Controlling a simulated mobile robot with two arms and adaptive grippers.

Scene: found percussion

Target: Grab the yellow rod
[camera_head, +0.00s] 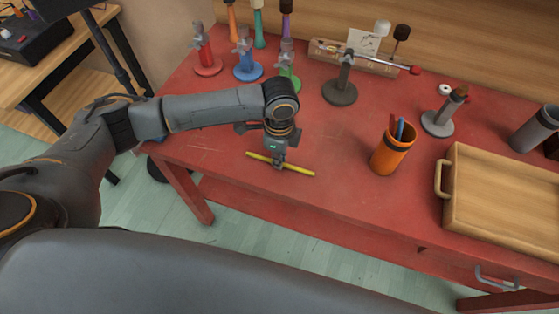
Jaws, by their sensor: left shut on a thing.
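The yellow rod (299,170) is thin and straight and lies nearly level near the front left edge of the red table (225,177). My left gripper (280,165) points down over the middle of the rod and is shut on it. Both ends of the rod stick out to either side of the fingers. I cannot tell whether the rod touches the table or is just above it. My right gripper is not in view.
An orange cup (391,155) with pens stands right of the rod. A wooden tray (452,205) with a handle is at the right. Coloured stands, including a blue one (247,72), line the back. The tabletop between rod and cup is clear.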

